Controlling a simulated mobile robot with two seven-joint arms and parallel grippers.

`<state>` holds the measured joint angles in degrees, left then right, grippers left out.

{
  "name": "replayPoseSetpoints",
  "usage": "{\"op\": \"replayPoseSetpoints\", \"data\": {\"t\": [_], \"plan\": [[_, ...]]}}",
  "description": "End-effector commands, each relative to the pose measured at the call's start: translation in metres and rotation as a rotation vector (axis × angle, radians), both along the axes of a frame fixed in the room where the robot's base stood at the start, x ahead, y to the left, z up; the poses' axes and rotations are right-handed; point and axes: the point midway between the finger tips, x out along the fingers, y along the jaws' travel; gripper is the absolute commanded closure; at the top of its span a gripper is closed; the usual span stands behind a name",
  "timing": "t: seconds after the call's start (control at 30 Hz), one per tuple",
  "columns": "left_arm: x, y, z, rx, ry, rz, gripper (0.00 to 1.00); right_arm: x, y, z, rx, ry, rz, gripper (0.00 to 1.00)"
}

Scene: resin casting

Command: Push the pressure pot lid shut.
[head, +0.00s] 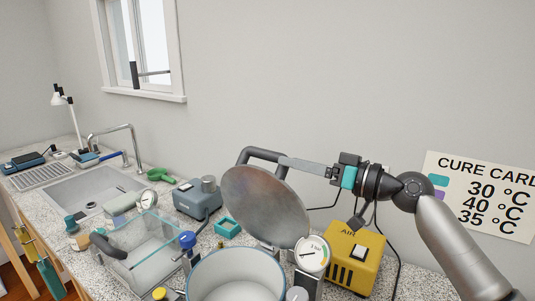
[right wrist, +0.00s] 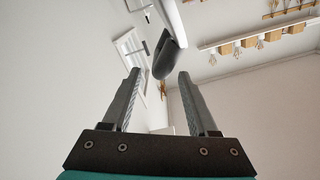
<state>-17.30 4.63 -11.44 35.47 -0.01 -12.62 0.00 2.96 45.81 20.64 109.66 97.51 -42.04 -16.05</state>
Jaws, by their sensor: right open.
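The pressure pot (head: 237,275) stands open at the bottom middle of the head view, a round metal vessel whose near part is cut off. Its round grey lid (head: 265,205) is raised and steeply tilted above the pot's far side. A dark bar handle (head: 258,151) shows at the lid's top. My right gripper (head: 284,163) reaches in from the right, with its fingers pointing left at the handle and upper lid edge. Touching cannot be told. In the right wrist view, its fingers (right wrist: 157,75) are apart with nothing clamped between them. My left gripper is not in view.
A pressure gauge (head: 312,253) stands at the pot's right rim, beside a yellow air unit (head: 354,257). A clear box (head: 150,245), a blue-grey device (head: 197,198) and a teal mould (head: 228,227) lie left of the pot. A sink (head: 92,190) is farther left.

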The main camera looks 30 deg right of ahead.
Motion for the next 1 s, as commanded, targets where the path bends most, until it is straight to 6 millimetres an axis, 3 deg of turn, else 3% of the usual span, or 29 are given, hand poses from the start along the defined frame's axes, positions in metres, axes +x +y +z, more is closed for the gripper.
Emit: {"op": "replayPoseSetpoints", "data": {"t": [0.7,1.0], "plan": [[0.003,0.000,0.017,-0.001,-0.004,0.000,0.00,0.050,0.029,0.001,0.001,0.000,0.000,0.41],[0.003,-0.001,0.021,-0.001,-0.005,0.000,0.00,0.063,0.037,0.000,0.000,-0.001,0.000,0.41]]}}
